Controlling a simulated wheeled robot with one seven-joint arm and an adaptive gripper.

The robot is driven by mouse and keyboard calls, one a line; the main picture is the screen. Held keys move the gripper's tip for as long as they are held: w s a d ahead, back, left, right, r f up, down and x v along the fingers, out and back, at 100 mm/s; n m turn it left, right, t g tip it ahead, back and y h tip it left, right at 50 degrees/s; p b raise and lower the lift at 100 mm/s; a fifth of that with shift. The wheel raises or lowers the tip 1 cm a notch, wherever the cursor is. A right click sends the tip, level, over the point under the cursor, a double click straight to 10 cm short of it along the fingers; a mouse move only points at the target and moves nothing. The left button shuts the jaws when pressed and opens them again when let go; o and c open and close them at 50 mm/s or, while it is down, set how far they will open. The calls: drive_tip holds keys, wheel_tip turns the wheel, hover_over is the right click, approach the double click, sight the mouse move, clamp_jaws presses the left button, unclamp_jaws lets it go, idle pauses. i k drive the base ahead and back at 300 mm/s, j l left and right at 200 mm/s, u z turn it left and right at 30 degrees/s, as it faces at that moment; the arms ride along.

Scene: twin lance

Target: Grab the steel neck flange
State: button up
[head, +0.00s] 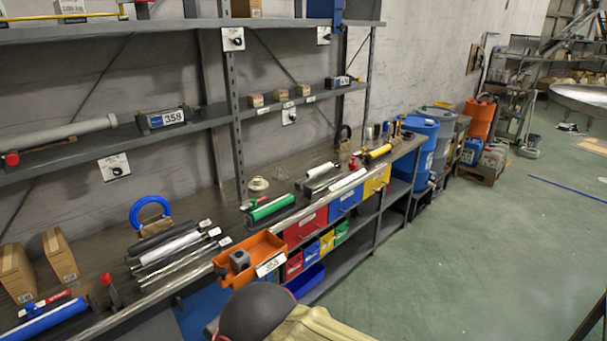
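A pale, round flange-like piece with a short raised neck (257,185) sits on the long workbench (205,205), near the wall and behind a green roll. It looks most like the neck flange, but it is small here and I cannot tell that it is steel. A grey block with a round opening (239,261) sits in an orange tray (225,268) at the bench's front edge. My gripper is not in view, and nothing is seen touching either piece.
Several rods and tubes (175,245) lie on the bench left of the orange tray. A blue ring (150,209) stands behind them. A shelf (190,125) runs above the bench. Coloured bins (305,228) hang below its front edge. The green floor (470,250) at right is mostly clear.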

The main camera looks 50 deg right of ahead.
sight(281, 173)
drive_tip(key=z, duration=1.45)
drive_tip(key=i+l+u, duration=0.25)
drive_tip(key=i+l, duration=1.7)
drive_tip(key=i, duration=0.25)
drive_tip(key=i+l, duration=0.25)
drive_tip(key=i, duration=0.25)
drive_tip(key=j+u, duration=0.05)
